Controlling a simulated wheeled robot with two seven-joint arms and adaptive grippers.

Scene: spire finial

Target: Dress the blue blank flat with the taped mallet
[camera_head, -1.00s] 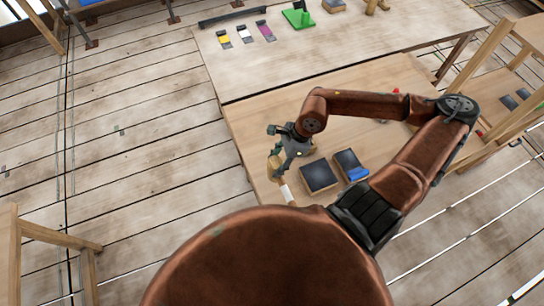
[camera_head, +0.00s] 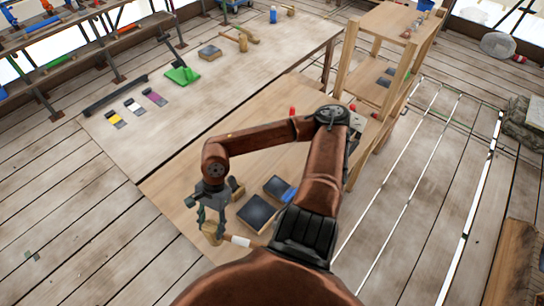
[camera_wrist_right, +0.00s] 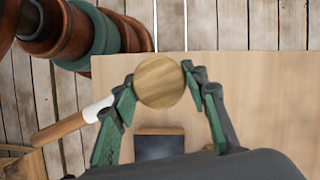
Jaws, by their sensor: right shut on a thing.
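My right gripper (camera_head: 208,214) is shut on the taped mallet, above the left front part of the near wooden table (camera_head: 175,190). The mallet has a round wooden head (camera_head: 211,233) and a handle with a white taped band (camera_head: 240,241) pointing right. In the right wrist view the mallet head (camera_wrist_right: 160,83) sits between the green fingertips, with the white band (camera_wrist_right: 98,109) to the left. A blue piece (camera_head: 289,194), likely the blue blank, lies at the rear dark pad (camera_head: 277,185), partly hidden by my arm. My left gripper is not in view.
A front dark pad (camera_head: 258,211) in a wooden frame lies right of the gripper. A wooden shelf (camera_head: 349,75) stands at the right.

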